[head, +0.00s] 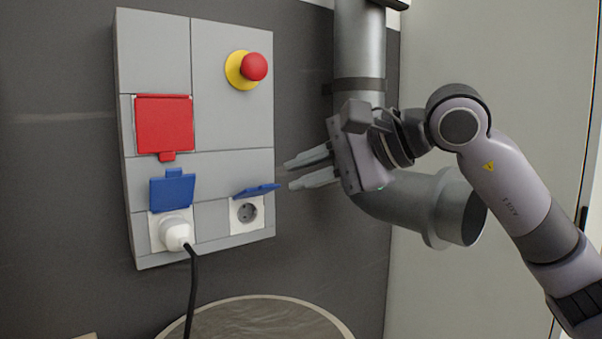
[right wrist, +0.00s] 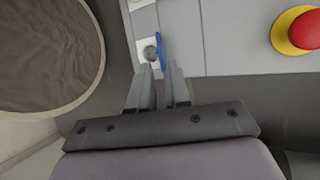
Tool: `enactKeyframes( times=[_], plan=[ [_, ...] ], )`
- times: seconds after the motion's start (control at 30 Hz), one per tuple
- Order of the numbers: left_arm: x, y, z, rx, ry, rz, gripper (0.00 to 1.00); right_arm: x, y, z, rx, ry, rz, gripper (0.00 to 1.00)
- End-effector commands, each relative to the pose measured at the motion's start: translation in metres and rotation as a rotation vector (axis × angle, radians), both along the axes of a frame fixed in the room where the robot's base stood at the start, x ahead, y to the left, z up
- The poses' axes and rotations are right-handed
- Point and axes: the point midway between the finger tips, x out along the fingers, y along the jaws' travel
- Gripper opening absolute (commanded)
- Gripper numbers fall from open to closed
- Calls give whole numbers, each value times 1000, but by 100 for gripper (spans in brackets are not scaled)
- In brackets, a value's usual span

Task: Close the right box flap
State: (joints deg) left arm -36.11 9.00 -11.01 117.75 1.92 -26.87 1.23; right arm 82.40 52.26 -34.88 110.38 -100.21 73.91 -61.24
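The right box flap (head: 256,190) is blue and stands raised, sticking out above the right socket (head: 247,212), which is uncovered and empty. In the right wrist view the flap (right wrist: 160,49) shows edge-on beside the socket (right wrist: 148,49), just beyond the fingertips. My right gripper (head: 291,175) is to the right of the flap in the head view, with a small gap between them. Its two fingers (right wrist: 160,72) are apart with nothing between them. My left gripper is not in view.
The grey wall box (head: 235,130) also carries a red cover (head: 164,124), a red emergency button (head: 255,67) and a left blue flap (head: 172,190) raised above a white plug (head: 175,233) with a black cable. A grey pipe (head: 405,205) runs behind my right gripper. A round-topped object (head: 255,320) stands below.

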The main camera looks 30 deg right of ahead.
Motion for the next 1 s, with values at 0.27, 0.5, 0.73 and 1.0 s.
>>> enactKeyframes(
  times=[0.27,0.5,0.73,1.0],
  plan=[
    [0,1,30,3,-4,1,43,7,7,19,-151,0,59,0],
    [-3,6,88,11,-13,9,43,19,24,52,-608,6,299,0],
    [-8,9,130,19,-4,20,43,18,33,85,-1030,27,619,0],
    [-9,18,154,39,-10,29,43,12,34,107,-1292,56,889,0]
  ],
)
